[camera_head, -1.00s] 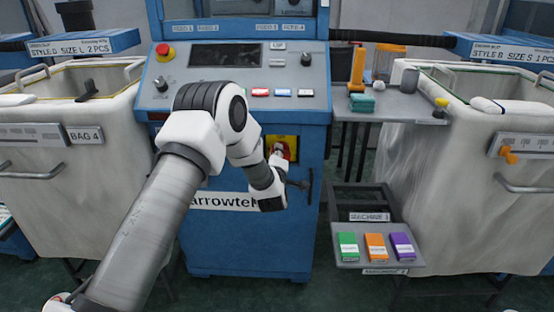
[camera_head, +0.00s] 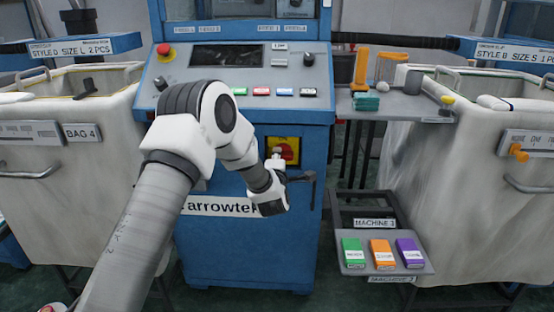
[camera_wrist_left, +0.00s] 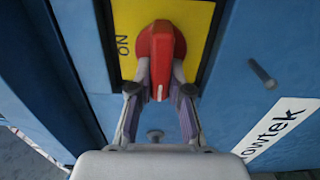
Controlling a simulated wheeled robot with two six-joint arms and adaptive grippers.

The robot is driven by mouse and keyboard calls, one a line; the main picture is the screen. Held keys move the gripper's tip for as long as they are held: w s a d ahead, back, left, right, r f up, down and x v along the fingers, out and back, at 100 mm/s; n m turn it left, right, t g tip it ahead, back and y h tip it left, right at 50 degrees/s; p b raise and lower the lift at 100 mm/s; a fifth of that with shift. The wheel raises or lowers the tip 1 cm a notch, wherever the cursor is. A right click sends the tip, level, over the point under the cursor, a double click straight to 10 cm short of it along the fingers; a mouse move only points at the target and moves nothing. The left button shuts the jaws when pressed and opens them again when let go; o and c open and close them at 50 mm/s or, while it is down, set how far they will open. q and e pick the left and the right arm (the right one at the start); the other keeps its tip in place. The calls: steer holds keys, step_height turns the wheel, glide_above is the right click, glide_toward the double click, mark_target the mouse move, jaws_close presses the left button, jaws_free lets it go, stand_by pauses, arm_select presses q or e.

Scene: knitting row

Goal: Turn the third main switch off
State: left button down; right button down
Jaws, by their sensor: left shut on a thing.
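The main switch is a red rotary handle (camera_wrist_left: 158,50) on a yellow plate (camera_wrist_left: 192,22) in the left wrist view. The word ON is printed to the left of the handle. A white mark shows at the handle's near end. My left gripper (camera_wrist_left: 160,76) has one finger on each side of the handle and is shut on it. In the head view the yellow plate (camera_head: 293,143) sits on the blue front of the machine (camera_head: 240,255). There my left gripper (camera_head: 278,155) partly covers the red handle. My right gripper is not in view.
A control panel (camera_head: 190,85) with a red stop button (camera_head: 163,50) is above. A small shelf (camera_head: 400,103) and a tray with coloured boxes (camera_head: 355,268) stand right. Large cloth bags flank the machine.

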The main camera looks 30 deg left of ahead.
arm_select(q)
steer(key=c, duration=1.1)
jaws_free()
steer(key=shift+s, duration=0.1)
steer(key=v, duration=1.2)
steer(key=shift+a, duration=0.1)
